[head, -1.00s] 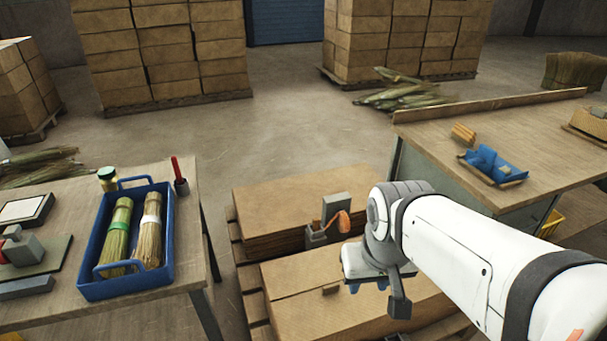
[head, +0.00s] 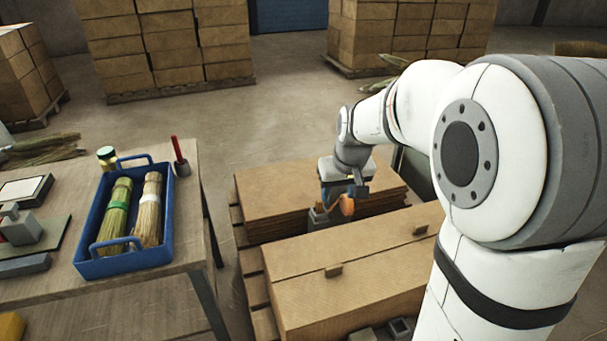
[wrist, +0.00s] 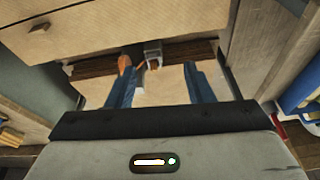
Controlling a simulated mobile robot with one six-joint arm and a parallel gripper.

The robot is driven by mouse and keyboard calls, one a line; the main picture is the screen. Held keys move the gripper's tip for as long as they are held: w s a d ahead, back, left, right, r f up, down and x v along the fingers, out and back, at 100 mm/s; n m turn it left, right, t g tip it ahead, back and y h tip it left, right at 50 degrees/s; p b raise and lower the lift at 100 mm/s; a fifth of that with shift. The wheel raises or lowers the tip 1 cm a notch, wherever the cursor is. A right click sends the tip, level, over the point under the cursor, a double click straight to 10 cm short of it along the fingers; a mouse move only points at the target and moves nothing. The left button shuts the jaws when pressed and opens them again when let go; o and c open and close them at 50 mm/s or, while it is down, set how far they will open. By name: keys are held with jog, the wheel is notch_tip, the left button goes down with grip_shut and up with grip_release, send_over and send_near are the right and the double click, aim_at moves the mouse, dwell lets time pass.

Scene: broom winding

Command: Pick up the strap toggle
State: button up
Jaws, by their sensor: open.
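An orange strap-like piece (head: 347,206) rests at a grey holder (head: 318,217) by the near edge of the rear cardboard stack. I take it for the strap toggle, but cannot be sure. The orange piece (wrist: 124,66) and grey holder (wrist: 153,52) also show in the wrist view, beyond my fingers. My gripper (head: 338,190) is right above and behind them in the head view and partly hides them. The orange piece lies close to the left fingertip; contact cannot be told.
A front cardboard box (head: 350,290) on the pallet carries small brown tabs (head: 333,270). A blue tray (head: 95,265) with two broom bundles stands on the left table (head: 150,310). Open floor (head: 290,100) lies behind, before stacked cartons (head: 170,50).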

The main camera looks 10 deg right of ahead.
jog(key=b, duration=0.3)
send_near(320, 202)
jog(key=shift+n+t, duration=0.5)
jog(key=shift+n, duration=0.1)
jog(key=x, duration=1)
jog(key=shift+s+f+b, duration=0.15)
jog(key=shift+f+b, duration=0.2)
jog(key=shift+b, duration=0.05)
grip_shut()
